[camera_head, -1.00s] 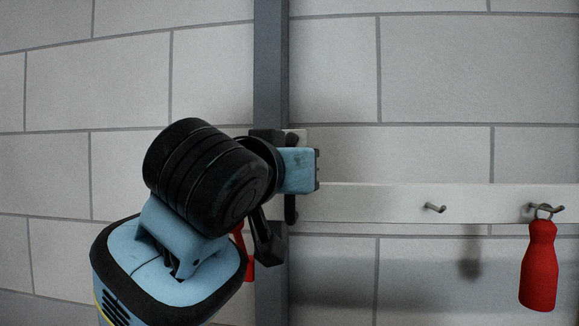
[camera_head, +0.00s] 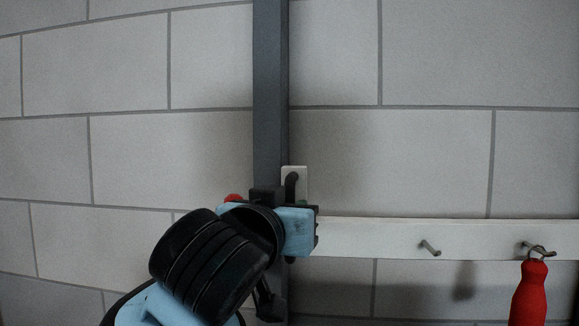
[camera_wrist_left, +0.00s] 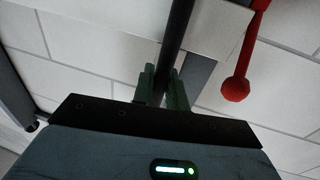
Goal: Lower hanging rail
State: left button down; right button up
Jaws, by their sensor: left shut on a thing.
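The hanging rail (camera_head: 375,237) is a white horizontal batten with metal hooks, running right from a dark grey upright post (camera_head: 270,90). A white plate with a black bent handle (camera_head: 291,185) shows above its left end by the post. My left gripper (camera_head: 280,215) is in front of the post at that end, hiding the joint. In the left wrist view its green fingers (camera_wrist_left: 163,88) are shut on a dark bar (camera_wrist_left: 178,35). A red, round-ended part (camera_wrist_left: 237,88) is beside them; a bit of red (camera_head: 234,198) shows behind my gripper. My right gripper is out of view.
A red bottle-shaped object (camera_head: 530,293) hangs by a ring from the right hook (camera_head: 538,249). Another hook (camera_head: 429,248) is empty. The wall behind is pale block (camera_head: 430,50), clear above the rail.

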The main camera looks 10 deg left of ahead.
pick_arm(q)
notch_tip(320, 180, down, 20)
dwell(0.3)
jog(key=shift+f, duration=0.2)
jog(key=c, duration=1.7)
grip_release()
jog(key=shift+o, duration=1.1)
jog(key=shift+r, duration=0.2)
jog(key=s+a, duration=0.1)
jog(key=s, duration=0.6)
jog(key=shift+s+a, duration=0.2)
jog(key=shift+a, duration=0.05)
